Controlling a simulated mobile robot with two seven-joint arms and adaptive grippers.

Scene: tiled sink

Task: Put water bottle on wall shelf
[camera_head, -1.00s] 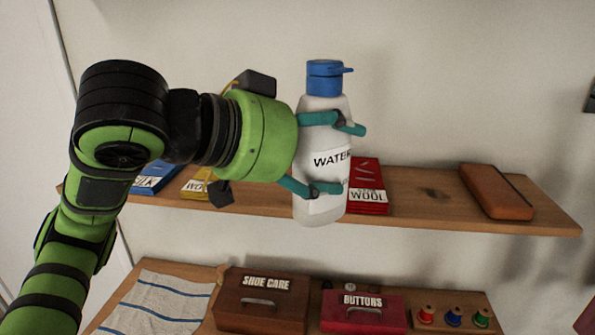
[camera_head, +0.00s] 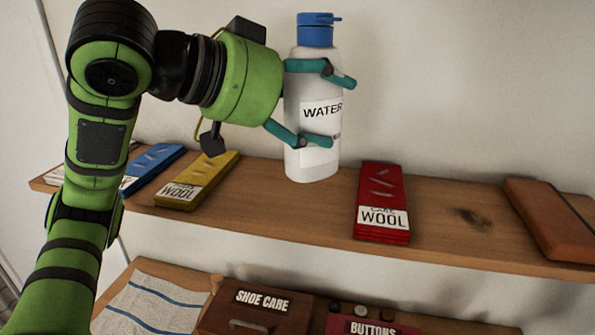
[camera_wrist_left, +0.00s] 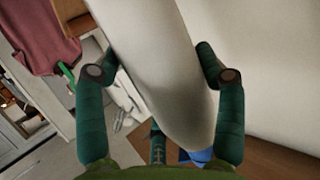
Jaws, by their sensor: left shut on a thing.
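The water bottle (camera_head: 318,150) is white with a blue cap and a "WATER" label, and it stands upright in the head view. My left gripper (camera_head: 338,112) is shut on its body, with teal fingers around it. The bottle's base shows over the back part of the wooden wall shelf (camera_head: 270,205), between the yellow and red packets; I cannot tell whether it touches the board. In the left wrist view the white bottle (camera_wrist_left: 165,70) fills the space between the two fingers. My right gripper is not in view.
On the shelf lie a blue packet (camera_head: 152,165), a yellow packet (camera_head: 198,180), a red wool packet (camera_head: 381,205) and a brown case (camera_head: 550,218). Bare shelf shows between the yellow and red packets. Below are a shoe care box (camera_head: 255,312), a buttons box (camera_head: 372,328) and a striped cloth (camera_head: 150,300).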

